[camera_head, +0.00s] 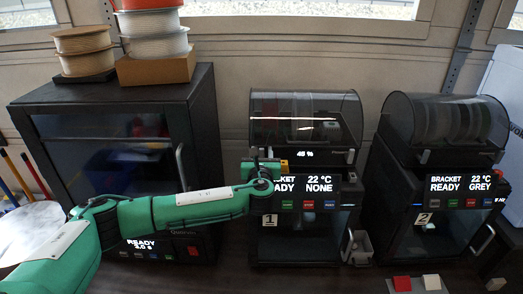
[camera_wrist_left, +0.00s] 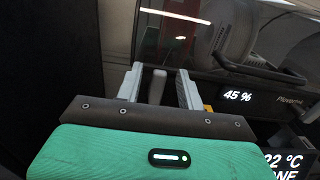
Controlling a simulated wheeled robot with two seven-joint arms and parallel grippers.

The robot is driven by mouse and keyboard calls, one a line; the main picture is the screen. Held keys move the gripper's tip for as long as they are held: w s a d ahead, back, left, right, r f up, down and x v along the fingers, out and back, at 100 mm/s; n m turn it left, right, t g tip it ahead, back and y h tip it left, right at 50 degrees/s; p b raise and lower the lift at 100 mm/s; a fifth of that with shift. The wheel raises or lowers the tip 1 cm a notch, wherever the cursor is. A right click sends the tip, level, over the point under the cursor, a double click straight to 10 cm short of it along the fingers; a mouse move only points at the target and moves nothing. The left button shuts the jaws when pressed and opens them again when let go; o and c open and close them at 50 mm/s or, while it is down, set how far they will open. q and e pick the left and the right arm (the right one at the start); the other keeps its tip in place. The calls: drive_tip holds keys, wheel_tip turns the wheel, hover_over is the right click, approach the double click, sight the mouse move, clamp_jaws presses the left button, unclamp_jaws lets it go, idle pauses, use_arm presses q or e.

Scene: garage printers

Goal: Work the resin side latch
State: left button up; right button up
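A short pale grey post (camera_wrist_left: 157,86), perhaps the latch, stands upright between the fingers of my left gripper (camera_wrist_left: 159,88) in the left wrist view. A gap shows on each side of it, so the gripper is open and apart from it. How deep the post sits between the fingers I cannot tell. In the head view my left gripper (camera_head: 262,166) is at the left side of the domed box (camera_head: 305,118) above printer 1, and hides the post there. No part is marked as resin. My right gripper is out of view.
Printer 1 (camera_head: 268,247) shows READY and NONE. A dark cabinet (camera_head: 198,110) with a vertical door handle stands to the left, spools (camera_head: 155,45) on top. Printer 2 (camera_head: 432,240) is to the right. A grey bin (camera_head: 359,248) stands between the printers.

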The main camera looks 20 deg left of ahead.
use_arm(q)
drive_tip(key=shift+w, duration=0.1)
clamp_jaws()
